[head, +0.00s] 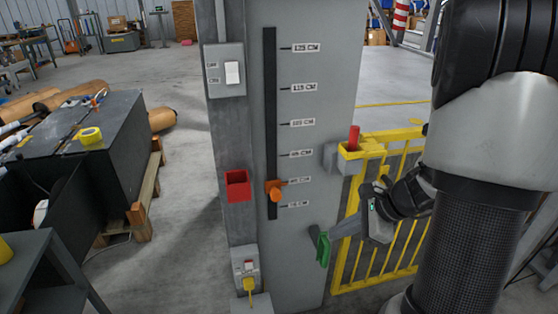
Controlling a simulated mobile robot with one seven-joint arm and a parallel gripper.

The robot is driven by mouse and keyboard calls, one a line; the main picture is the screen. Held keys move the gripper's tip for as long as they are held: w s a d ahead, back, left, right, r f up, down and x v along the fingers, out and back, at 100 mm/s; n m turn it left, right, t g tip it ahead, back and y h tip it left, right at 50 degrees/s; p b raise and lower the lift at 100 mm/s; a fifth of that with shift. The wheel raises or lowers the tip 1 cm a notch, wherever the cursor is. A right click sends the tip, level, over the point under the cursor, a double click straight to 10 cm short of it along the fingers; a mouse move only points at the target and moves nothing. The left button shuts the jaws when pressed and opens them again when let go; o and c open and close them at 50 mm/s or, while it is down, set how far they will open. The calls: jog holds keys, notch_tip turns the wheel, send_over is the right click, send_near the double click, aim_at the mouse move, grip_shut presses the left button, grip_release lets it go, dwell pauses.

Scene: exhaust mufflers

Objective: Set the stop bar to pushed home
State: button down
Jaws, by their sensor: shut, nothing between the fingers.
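A grey upright panel (318,140) fills the middle of the head view. Low on it is a bar with a green grip (322,249), which looks like the stop bar; how far it sticks out cannot be told. My gripper (338,231) comes in from the right, its fingers shut and empty. Its tips are just right of and above the green grip; whether they touch it cannot be told. My fingers may hide part of the bar.
An orange slider (275,188) sits low in a black scaled slot. A yellow gate (385,240) with a red-handled pin (354,138) stands behind my gripper. A red box (237,186) and a switch (232,73) are on the post.

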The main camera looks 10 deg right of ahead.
jog(key=d+f+m+t+h, duration=0.1)
jog(key=d+f+m, duration=0.7)
jog(key=d+f, duration=0.1)
jog(key=shift+d+f+m+t+h, duration=0.3)
jog(key=shift+d+f+t, duration=0.1)
jog(key=shift+d, duration=0.45)
jog(key=b+x, duration=0.1)
jog(key=x, duration=0.5)
jog(key=w+a+r+b+x, duration=0.1)
jog(key=b+x, duration=0.1)
jog(key=x, duration=0.5)
jog(key=shift+w+a+r, duration=0.15)
jog(key=shift+w+r, duration=0.15)
jog(key=shift+w, duration=0.05)
